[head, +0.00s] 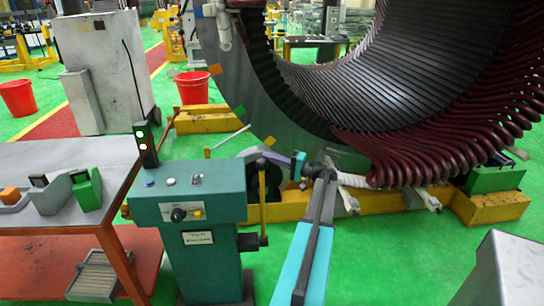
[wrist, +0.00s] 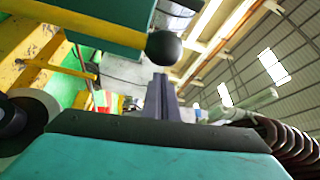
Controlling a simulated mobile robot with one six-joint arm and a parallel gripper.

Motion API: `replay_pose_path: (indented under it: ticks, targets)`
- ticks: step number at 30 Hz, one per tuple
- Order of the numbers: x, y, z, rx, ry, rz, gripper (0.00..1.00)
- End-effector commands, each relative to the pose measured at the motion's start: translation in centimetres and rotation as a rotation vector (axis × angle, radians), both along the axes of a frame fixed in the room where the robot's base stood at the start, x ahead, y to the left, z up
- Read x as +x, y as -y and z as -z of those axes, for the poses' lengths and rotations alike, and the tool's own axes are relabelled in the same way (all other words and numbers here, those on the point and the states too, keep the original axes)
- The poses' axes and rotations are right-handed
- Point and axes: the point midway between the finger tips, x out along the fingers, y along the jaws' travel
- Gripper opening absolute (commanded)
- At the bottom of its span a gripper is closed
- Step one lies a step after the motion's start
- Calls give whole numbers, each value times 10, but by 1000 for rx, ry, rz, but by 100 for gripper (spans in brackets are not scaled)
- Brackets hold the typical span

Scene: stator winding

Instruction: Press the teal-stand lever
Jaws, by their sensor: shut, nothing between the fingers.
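The teal stand (head: 189,195) is in the middle foreground of the head view, with knobs and buttons on its top and front. Its lever is a yellow upright rod (head: 262,205) on the stand's right side, rising from a dark pivot block. In the wrist view a black ball (wrist: 164,48) shows just beyond my gripper (wrist: 163,85), beside the teal stand (wrist: 110,22). The gripper's dark fingers are together and empty, pointing at the ball. I cannot tell whether they touch it. In the head view my arm reaches up to the lever's right, and the fingertips are hard to make out.
The large stator (head: 390,80) with dark red coils fills the back right. A signal light (head: 145,143) stands left of the teal stand, near a grey-topped workbench (head: 95,160). A grey box (head: 505,265) is at bottom right. Green floor (head: 395,265) is open between.

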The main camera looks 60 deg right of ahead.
Motion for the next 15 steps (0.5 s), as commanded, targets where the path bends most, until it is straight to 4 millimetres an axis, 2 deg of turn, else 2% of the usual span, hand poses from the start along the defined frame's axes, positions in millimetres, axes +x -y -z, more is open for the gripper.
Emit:
replay_pose_path:
  ticks: [6,15]
  targets:
    - [-5,-10,1,0,0,1,0]
    - [-6,-11,2,-1,0,1,0]
